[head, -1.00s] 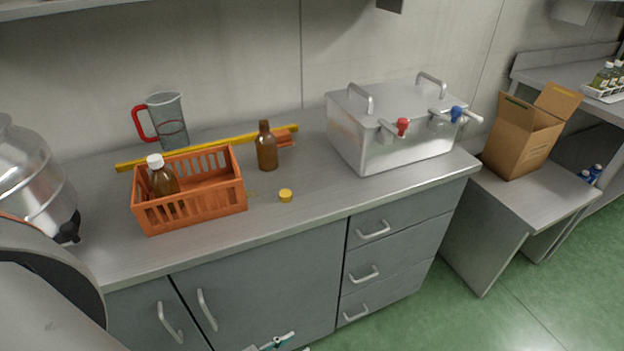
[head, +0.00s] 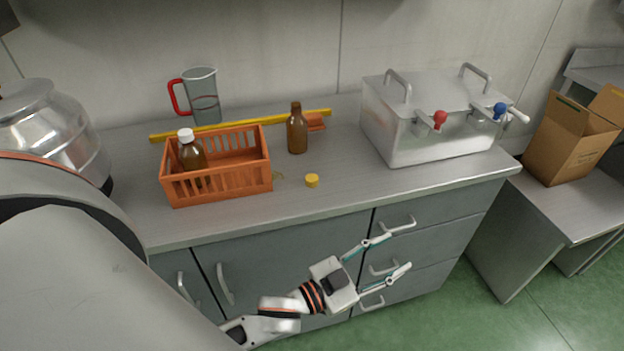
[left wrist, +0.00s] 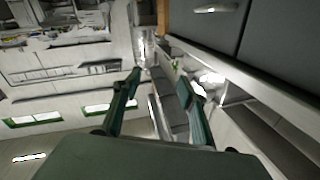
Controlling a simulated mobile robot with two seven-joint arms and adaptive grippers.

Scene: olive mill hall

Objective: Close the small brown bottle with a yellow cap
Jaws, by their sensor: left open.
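A small brown bottle (head: 297,132) stands upright and uncapped on the grey counter. A yellow cap (head: 312,180) lies on the counter in front of it, slightly to the right and apart from it. My left gripper (head: 386,258) is open and empty in front of the drawers, below the counter edge. Its two fingers also show spread apart in the left wrist view (left wrist: 160,88), with nothing between them. Neither bottle nor cap is seen in the left wrist view. My right gripper is not in view.
An orange crate (head: 222,191) holding a white-capped brown bottle (head: 191,150) stands left of the open bottle. A steel tank (head: 432,142) with taps stands right. The counter front (head: 400,182) is clear.

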